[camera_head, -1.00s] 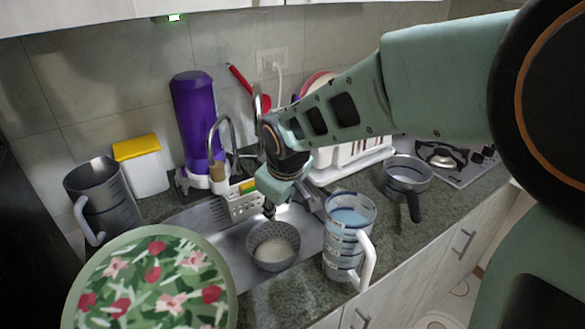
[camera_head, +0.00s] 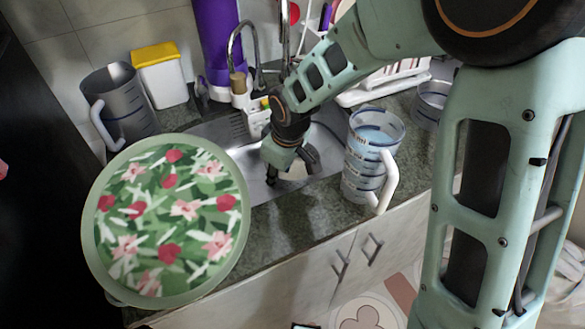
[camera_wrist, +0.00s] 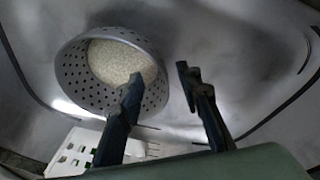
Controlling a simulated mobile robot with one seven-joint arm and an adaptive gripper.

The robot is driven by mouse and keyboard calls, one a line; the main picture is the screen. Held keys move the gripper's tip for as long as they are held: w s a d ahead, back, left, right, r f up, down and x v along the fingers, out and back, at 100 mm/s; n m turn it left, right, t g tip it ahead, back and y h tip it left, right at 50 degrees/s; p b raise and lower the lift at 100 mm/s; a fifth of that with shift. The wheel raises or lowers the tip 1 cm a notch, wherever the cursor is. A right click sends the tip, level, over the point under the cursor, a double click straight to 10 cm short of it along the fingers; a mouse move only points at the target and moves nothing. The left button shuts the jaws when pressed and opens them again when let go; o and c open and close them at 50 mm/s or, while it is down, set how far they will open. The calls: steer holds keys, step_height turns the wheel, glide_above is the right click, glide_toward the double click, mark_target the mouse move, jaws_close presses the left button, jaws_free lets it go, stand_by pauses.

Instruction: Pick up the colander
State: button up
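The colander is a grey perforated bowl (camera_wrist: 72,72) with pale grains (camera_wrist: 120,62) in it. It sits in the metal sink (camera_wrist: 245,50). In the head view it is mostly hidden behind my gripper (camera_head: 291,174), and only a pale patch shows between the fingers. In the wrist view my gripper (camera_wrist: 159,74) is open. Its left finger overlaps the colander's inside, and its right finger is outside the rim, over the sink. The rim runs between the two fingers. I cannot tell whether either finger touches it.
A measuring jug (camera_head: 357,172) with a white handle stands right of the sink. A round floral-patterned item (camera_head: 168,222) is at the front left. A grey pitcher (camera_head: 120,105), a yellow-lidded container (camera_head: 160,78) and the faucet (camera_head: 240,70) stand behind. A white rack (camera_wrist: 75,150) borders the sink.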

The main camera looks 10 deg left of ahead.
steer(key=x, duration=0.2)
steer(key=shift+a+f, duration=0.1)
steer(key=shift+f, duration=0.2)
steer(key=shift+c, duration=0.4)
jaws_close()
steer(key=shift+r, duration=0.15)
step_height(320, 180, up, 9)
steer(key=shift+w+f+p, duration=0.1)
steer(key=shift+f+p, duration=0.1)
steer(key=shift+p, duration=0.6)
steer(key=shift+r+t+b, duration=0.4)
steer(key=shift+r+b, duration=0.55)
steer(key=shift+r, duration=0.2)
